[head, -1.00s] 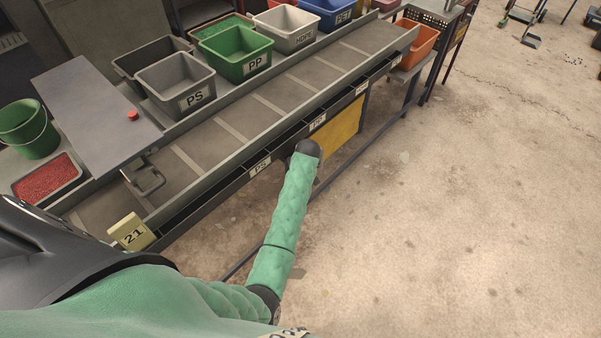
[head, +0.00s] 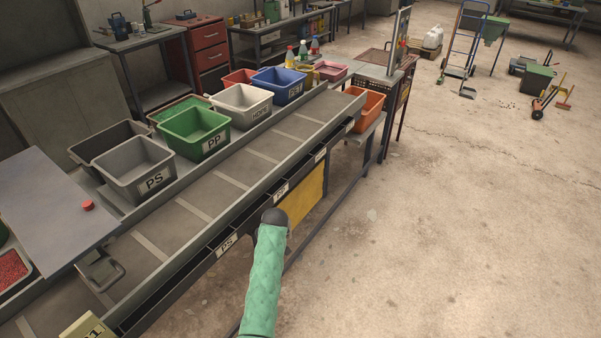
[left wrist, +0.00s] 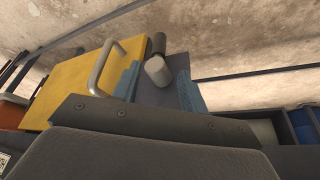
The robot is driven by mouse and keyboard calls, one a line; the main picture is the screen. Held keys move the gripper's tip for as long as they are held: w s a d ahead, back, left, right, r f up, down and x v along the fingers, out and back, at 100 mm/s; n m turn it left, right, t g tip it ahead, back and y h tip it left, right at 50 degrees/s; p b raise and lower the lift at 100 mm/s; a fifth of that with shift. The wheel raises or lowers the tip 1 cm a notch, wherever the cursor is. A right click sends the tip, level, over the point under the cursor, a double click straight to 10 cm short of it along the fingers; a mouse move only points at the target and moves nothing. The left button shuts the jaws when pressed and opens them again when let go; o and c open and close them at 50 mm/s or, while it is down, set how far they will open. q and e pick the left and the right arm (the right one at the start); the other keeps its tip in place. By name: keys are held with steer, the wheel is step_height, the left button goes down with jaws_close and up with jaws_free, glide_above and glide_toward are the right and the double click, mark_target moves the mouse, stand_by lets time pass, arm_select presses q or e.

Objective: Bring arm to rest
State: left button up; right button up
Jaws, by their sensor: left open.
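One of my arms, in a green sleeve (head: 264,285), rises from the bottom of the head view. Its dark rounded end (head: 274,217) overlaps the conveyor's near side, just in front of a yellow panel (head: 303,196). No fingers can be made out there. In the left wrist view, a dark bolted part, likely of my left gripper (left wrist: 150,118), spans the lower picture. I see nothing held. The yellow panel with a curved metal handle (left wrist: 98,68) lies beyond it. My right gripper does not show.
The conveyor (head: 225,182) runs diagonally, with a grey PS bin (head: 150,182), green PP bin (head: 210,143), white bin (head: 256,112) and blue PET bin (head: 293,95) along its far side. An orange bin (head: 371,107) stands at its end. Concrete floor (head: 470,240) is open at right.

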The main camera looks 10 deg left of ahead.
arm_select(q)
steer(key=w+d+m+t+h, duration=0.2)
steer(key=w+d+m+t, duration=0.2)
steer(key=w+d+m, duration=0.15)
steer(key=s+d+f+m+h, duration=0.1)
steer(key=s+d+f, duration=0.1)
steer(key=s+f, duration=0.4)
steer(key=s+d+f+m, duration=0.1)
steer(key=s+d+f, duration=0.25)
steer(key=f, duration=0.45)
steer(key=s+f+g, duration=0.2)
steer(key=s+f, duration=0.5)
steer(key=s, duration=0.7)
steer(key=s+a+f+m+g+b, duration=0.1)
steer(key=s+f, duration=0.7)
steer(key=s, duration=0.6)
steer(key=s+f+m+g, duration=0.1)
steer(key=s+f, duration=0.6)
steer(key=s, duration=0.8)
steer(key=shift+a+f+g+b, duration=0.35)
steer(key=shift+f+g, duration=0.05)
steer(key=shift+g, duration=0.4)
arm_select(e)
steer(key=r, duration=0.1)
steer(key=w+a+r, duration=0.1)
steer(key=r, duration=0.1)
steer(key=shift+w+a+r, duration=0.2)
steer(key=shift+w+a, duration=0.1)
steer(key=shift+w, duration=0.1)
